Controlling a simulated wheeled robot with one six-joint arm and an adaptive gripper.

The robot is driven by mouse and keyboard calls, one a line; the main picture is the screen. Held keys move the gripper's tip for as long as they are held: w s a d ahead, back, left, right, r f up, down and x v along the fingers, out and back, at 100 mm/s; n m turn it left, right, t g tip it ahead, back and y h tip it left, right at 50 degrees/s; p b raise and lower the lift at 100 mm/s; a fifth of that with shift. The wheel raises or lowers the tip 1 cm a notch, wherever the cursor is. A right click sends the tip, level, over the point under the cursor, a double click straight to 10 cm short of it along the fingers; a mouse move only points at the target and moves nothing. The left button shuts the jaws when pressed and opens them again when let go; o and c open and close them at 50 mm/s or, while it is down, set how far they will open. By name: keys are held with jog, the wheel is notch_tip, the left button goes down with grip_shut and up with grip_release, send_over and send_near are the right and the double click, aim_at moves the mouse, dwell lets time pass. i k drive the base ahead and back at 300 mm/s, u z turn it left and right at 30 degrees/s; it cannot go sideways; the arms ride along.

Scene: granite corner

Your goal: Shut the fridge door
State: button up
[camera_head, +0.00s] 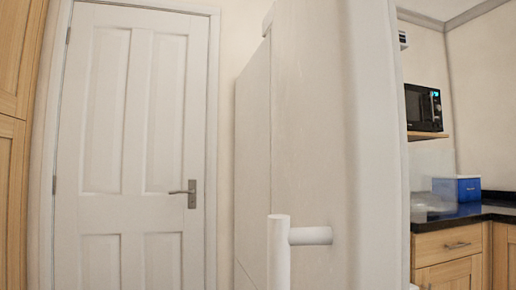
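The fridge door (315,130) is a tall, pale panel filling the middle of the head view, very close to the camera. A white bar handle (280,255) stands out from its lower part on a short horizontal post. Another pale panel of the fridge (252,150) shows to the left, behind the door's left edge. The inside of the fridge is not visible, and I cannot tell how wide the door stands open. My gripper is not in view.
A closed white panelled room door (130,130) with a metal lever is at the left, beside a wooden cupboard (12,130). At the right are a black microwave (422,108), a blue-and-white box (458,189), a dark worktop (470,213) and wooden cabinets (448,248).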

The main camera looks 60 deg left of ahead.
aim_at(343, 208)
jog(key=u, duration=1.35)
